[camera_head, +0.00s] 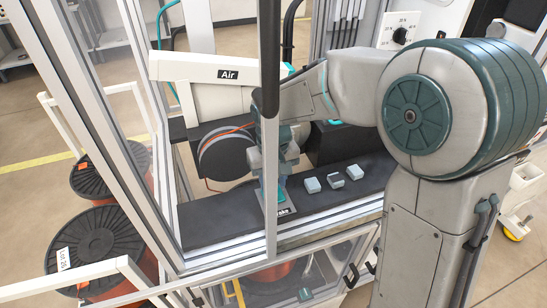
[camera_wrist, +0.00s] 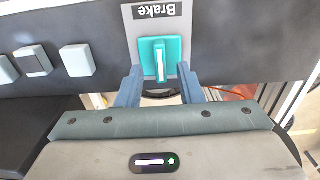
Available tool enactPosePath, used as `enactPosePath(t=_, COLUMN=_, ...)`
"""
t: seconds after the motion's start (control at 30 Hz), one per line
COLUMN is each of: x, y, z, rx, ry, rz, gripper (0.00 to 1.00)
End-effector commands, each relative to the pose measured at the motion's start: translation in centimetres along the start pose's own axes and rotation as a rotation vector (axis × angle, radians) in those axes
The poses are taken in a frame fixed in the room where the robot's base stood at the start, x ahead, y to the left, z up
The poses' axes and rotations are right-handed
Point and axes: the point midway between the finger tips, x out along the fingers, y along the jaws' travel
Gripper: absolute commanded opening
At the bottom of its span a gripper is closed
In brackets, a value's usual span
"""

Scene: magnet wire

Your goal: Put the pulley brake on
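The brake is a small teal block with a white bar (camera_wrist: 160,60). It sits on a grey plate labelled "Brake" (camera_wrist: 130,30) on the dark shelf. My gripper (camera_wrist: 160,72) is open, its two blue-grey fingers at either side of the block's near part in the wrist view. I cannot tell whether they touch it. In the head view my gripper (camera_head: 270,172) points down over the labelled plate (camera_head: 290,206), partly hidden by a frame post. The pulley, a grey disc (camera_head: 224,157) with an orange wire, stands to the left of my gripper.
Several pale blocks (camera_head: 335,180) stand on the dark shelf (camera_head: 215,230) right of the plate. A metal frame post (camera_head: 270,130) stands in front of my gripper. A white beam marked "Air" (camera_head: 195,72) runs above the pulley. Wire spools (camera_head: 95,240) stand at left.

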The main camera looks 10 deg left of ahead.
Motion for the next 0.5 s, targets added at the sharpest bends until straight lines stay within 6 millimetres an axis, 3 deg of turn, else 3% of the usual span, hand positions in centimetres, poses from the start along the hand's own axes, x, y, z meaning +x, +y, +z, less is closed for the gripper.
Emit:
enactPosePath(t=0.3, x=-7.3, y=0.0, z=-0.1, rx=0.001, ry=0.008, rz=0.001, gripper=0.34)
enactPosePath(t=0.5, x=-10.6, y=0.0, z=-0.1, rx=0.000, ry=0.005, rz=0.000, gripper=0.34)
